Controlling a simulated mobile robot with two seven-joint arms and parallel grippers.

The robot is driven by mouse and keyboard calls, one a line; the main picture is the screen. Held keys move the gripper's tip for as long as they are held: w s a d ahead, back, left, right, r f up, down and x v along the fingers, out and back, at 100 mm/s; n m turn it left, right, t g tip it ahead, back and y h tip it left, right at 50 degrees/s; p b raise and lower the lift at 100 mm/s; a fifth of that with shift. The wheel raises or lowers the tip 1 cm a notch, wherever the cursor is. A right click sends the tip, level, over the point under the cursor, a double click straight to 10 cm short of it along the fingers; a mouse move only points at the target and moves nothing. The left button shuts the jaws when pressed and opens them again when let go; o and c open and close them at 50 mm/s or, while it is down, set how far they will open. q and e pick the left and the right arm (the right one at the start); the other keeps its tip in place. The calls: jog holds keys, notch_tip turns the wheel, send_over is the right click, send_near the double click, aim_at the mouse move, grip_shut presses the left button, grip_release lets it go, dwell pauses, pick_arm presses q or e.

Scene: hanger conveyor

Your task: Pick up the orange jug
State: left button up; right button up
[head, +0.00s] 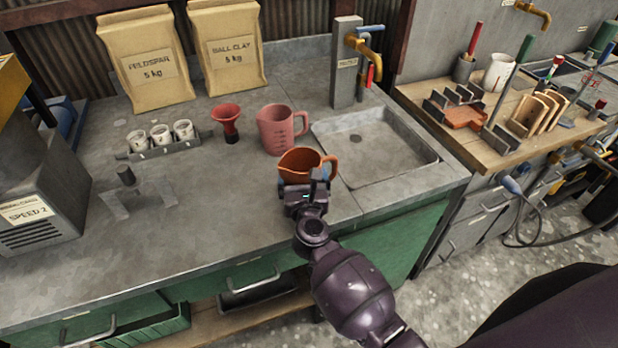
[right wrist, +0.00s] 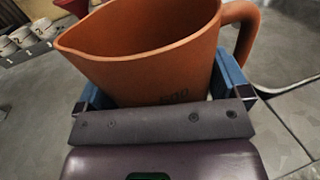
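The orange jug (head: 302,163) stands upright on the grey counter, left of the sink, with its handle to the right. It fills the middle of the right wrist view (right wrist: 150,60). My right gripper (head: 305,185) is at the jug's near side, low on its body. Its blue fingers (right wrist: 165,90) are spread wide, one on each side of the jug. Whether they touch the jug is hard to see. The jug's lower part is hidden behind the gripper. My left gripper is not in view.
A pink measuring jug (head: 276,130) stands just behind the orange jug, and a red funnel (head: 227,118) is left of it. The sink (head: 385,150) is to the right. A rack of small cups (head: 162,142) stands further left. The counter's front left is mostly clear.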

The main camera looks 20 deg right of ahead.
jog(key=c, duration=0.5)
jog(key=shift+r, duration=0.1)
jog(key=shift+r, duration=0.25)
jog(key=shift+r+y+p, duration=0.6)
jog(key=shift+r+p, duration=3.25)
jog(key=shift+r, duration=7)
jog(key=s+d+f+n+y+b, duration=0.1)
jog(key=s+f, duration=0.1)
jog(key=s, duration=0.1)
jog(key=s+d+f+y, duration=0.1)
jog(key=s+f, duration=0.2)
jog(key=s, duration=0.1)
jog(key=s+d+f+n+b, duration=0.1)
jog(key=s+f, duration=0.1)
jog(key=s, duration=0.1)
jog(key=shift+s+d+f+n+y+b, duration=0.2)
jog(key=shift+n+y+b, duration=0.1)
jog(key=shift+y+b, duration=0.1)
